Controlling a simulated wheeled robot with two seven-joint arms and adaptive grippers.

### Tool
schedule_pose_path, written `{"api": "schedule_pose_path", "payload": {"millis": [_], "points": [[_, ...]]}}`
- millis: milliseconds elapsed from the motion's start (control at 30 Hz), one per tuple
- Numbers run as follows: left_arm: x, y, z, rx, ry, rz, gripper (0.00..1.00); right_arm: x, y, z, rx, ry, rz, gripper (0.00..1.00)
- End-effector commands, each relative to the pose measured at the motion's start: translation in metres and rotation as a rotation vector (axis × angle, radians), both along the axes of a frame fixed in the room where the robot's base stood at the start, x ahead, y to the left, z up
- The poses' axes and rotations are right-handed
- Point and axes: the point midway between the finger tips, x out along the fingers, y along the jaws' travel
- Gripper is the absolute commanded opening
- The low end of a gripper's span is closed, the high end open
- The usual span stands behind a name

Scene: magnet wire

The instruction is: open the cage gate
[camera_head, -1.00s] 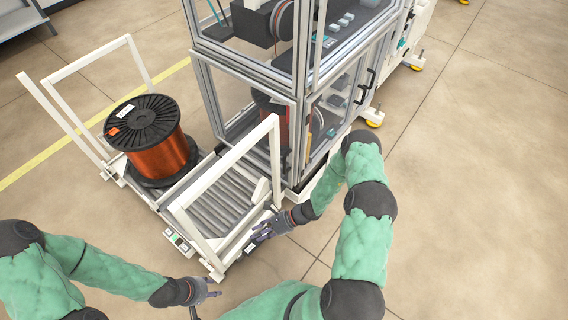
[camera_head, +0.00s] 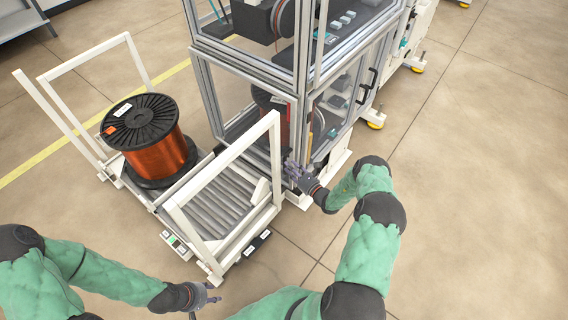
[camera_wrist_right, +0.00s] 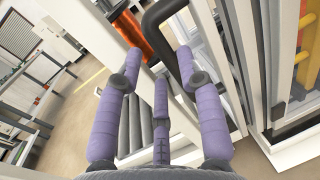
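The cage (camera_head: 300,90) is a silver-framed enclosure with clear panels, at the centre of the head view. My right gripper (camera_head: 293,172) is at its lower front corner, beside the lower framed door. In the right wrist view my right gripper (camera_wrist_right: 158,62) has its purple fingers spread, with nothing between them. A black bent handle (camera_wrist_right: 163,14) on a pale frame lies just beyond the fingertips; I cannot tell whether they touch. My left gripper (camera_head: 208,297) is low at the left, away from the cage; its finger opening is unclear.
A copper wire spool (camera_head: 152,140) stands on a white-framed cart at the left. A grey roller bed (camera_head: 222,205) with a white rail lies left of my right gripper. Two black handles (camera_head: 366,88) are on the cage's right side. The floor at right is clear.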

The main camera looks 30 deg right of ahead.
Motion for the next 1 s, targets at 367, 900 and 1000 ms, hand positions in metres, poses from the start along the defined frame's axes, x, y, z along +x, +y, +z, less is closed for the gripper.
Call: {"api": "schedule_pose_path", "payload": {"millis": [367, 900, 1000], "points": [[0.0, 0.0, -0.018, 0.0, 0.0, 0.0, 0.4, 0.044, 0.01, -0.001, 0.001, 0.001, 0.002, 0.38], [0.0, 0.0, -0.018, 0.0, 0.0, 0.0, 0.4, 0.047, 0.01, 0.0, 0.001, 0.001, 0.001, 0.0], [0.0, 0.0, -0.018, 0.0, 0.0, 0.0, 0.4, 0.047, 0.01, 0.0, 0.001, 0.001, 0.001, 0.0]]}}
